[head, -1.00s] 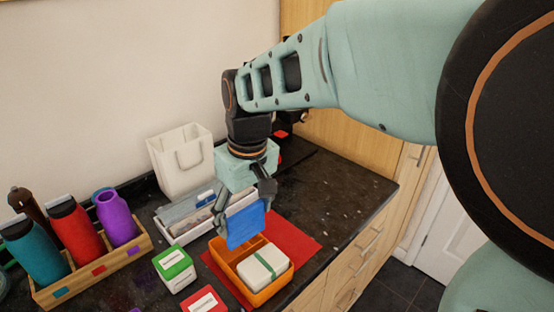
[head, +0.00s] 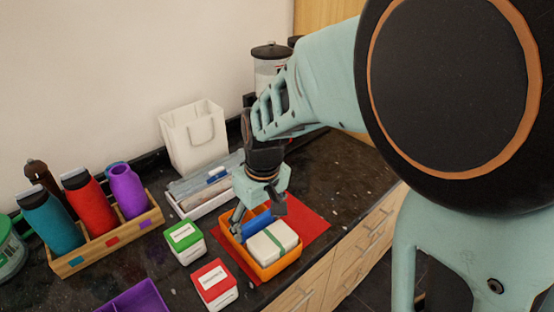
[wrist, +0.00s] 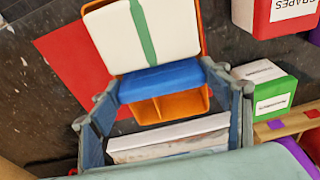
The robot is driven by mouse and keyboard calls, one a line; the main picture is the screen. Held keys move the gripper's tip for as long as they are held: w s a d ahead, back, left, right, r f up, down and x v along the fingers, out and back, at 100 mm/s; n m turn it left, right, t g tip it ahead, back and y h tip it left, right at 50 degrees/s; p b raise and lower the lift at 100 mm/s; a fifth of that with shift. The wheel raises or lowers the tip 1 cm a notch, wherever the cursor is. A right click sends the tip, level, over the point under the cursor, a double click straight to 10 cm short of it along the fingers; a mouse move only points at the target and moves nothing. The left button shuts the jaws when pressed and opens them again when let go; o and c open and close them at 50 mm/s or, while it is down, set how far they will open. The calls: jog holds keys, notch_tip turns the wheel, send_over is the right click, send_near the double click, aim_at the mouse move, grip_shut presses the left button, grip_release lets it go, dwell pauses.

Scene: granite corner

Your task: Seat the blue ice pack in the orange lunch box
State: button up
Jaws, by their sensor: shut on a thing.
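The blue ice pack (head: 258,222) is held between the two fingers of my gripper (head: 262,219). In the wrist view the ice pack (wrist: 162,81) lies across between the fingertips (wrist: 161,78). It is low over the orange lunch box (head: 267,276), beside a white container with a green band (head: 270,242) that sits in the box. The box (wrist: 186,103) shows empty compartment space on the near side of the pack in the wrist view. The pack's lower edge is hidden, so I cannot tell whether it touches the box floor.
The lunch box stands on a red mat (head: 313,228). A white tray (head: 196,207) of packets is close behind. Green-lidded (head: 184,242) and red-lidded (head: 214,284) boxes stand left.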

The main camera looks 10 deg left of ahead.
jog(key=shift+f, duration=0.2)
jog(key=o, duration=1.2)
jog(key=shift+o, duration=0.2)
jog(key=shift+r, duration=0.1)
notch_tip(320, 180, up, 12)
jog(key=s+d, duration=0.1)
jog(key=shift+s+d+p, duration=0.15)
jog(key=shift+d+p, duration=0.05)
jog(key=shift+p, duration=0.1)
